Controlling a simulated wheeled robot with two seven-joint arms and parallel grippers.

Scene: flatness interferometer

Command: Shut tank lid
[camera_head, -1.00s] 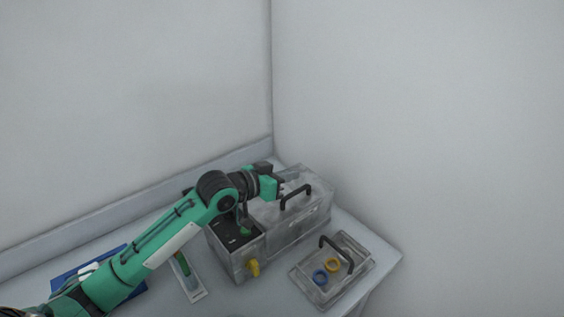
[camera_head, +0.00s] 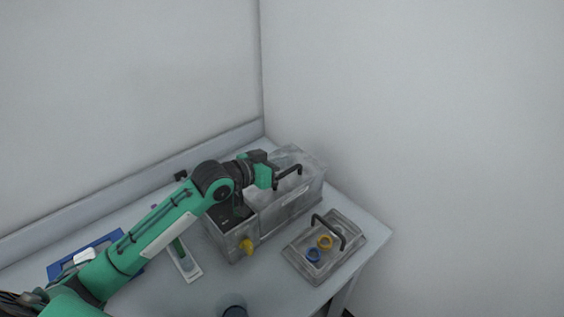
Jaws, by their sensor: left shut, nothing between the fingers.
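The tank (camera_head: 289,205) is a clear grey box at the back right of the table. Its dark bar handle (camera_head: 289,170) shows at the top, over a clear panel that looks like the lid (camera_head: 290,155). I cannot tell how far the lid is open. My left gripper (camera_head: 275,179) is shut and empty, at the left end of the handle. Whether it touches the handle or lid is unclear. My left wrist and hand hide part of the tank's left side. My right gripper is not in view.
A clear tray (camera_head: 345,257) with a dark handle and blue and yellow rings stands in front right. A blue tray (camera_head: 62,268) lies at left. Walls stand close behind and right.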

